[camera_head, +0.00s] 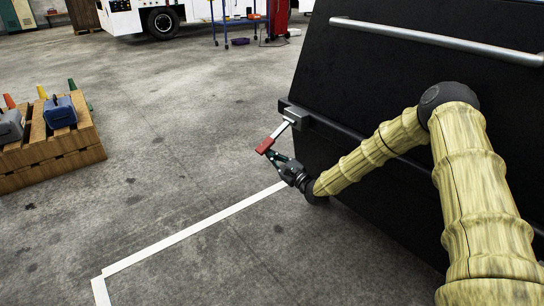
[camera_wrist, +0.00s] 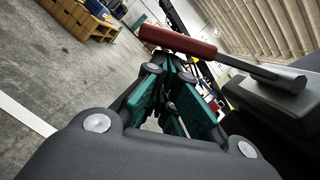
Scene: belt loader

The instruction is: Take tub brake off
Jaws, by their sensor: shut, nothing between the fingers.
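The tub (camera_head: 345,75) is a large dark body at the right of the head view, with a metal rail (camera_head: 430,40) across its upper part. Its brake lever has a red grip (camera_head: 265,145) on a metal bar that comes out of a dark block (camera_head: 298,115) at the tub's corner. The red grip (camera_wrist: 178,41) crosses the top of the wrist view, and the bar runs right to a grey block (camera_wrist: 265,95). My gripper (camera_head: 274,158) is shut and empty, with its fingertips close to the red grip. Whether they touch it I cannot tell.
A wooden pallet stack (camera_head: 50,145) with blue and grey items stands at the left. A white floor line (camera_head: 195,229) runs toward the tub. A blue cart (camera_head: 240,25) and a white vehicle (camera_head: 135,15) stand at the back. The concrete floor between is clear.

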